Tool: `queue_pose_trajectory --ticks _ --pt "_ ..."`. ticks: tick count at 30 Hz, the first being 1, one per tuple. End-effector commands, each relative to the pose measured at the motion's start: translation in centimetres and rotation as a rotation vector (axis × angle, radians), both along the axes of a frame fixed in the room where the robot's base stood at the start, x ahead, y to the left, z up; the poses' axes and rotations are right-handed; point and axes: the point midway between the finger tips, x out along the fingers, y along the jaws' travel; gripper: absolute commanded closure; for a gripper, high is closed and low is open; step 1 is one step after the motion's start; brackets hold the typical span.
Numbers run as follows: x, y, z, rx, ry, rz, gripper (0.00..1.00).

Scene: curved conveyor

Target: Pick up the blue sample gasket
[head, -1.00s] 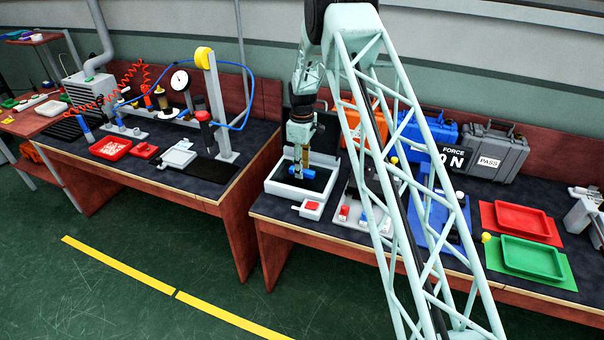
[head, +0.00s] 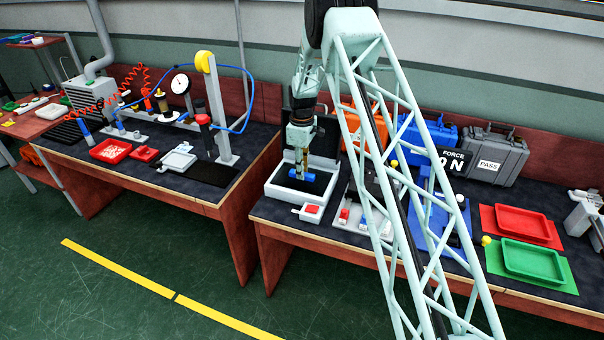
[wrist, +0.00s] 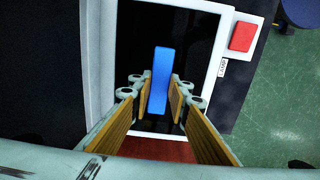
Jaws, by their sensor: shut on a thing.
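The blue sample gasket (wrist: 161,72) is a plain blue bar in the wrist view, upright in the picture between my two tan-padded fingers. My gripper (wrist: 161,95) is shut on it. In the head view my gripper (head: 300,163) points down over a white-rimmed tray (head: 275,192) with a black floor, and the gasket (head: 296,174) shows small and blue at the fingertips. The tray's rim also shows in the wrist view (wrist: 226,50). I cannot tell how far the gasket is above the tray floor.
A red button on a white box (head: 312,209) stands at the tray's front right. Blue (head: 425,133) and grey (head: 495,152) cases stand at the back. A red tray (head: 522,223) and a green tray (head: 532,257) lie to the right, beyond my arm.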

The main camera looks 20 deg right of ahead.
Motion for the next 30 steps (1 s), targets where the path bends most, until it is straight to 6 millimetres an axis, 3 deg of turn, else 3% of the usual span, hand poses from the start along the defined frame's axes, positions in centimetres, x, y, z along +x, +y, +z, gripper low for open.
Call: queue_pose_trajectory --ticks 17,23,30 --pt "0.0 0.0 3.6 -0.001 -0.001 0.0 0.94" --pt "-1.4 0.1 3.7 0.0 0.0 0.0 0.94" --pt "-4.5 0.5 4.0 0.001 0.001 0.0 0.94"
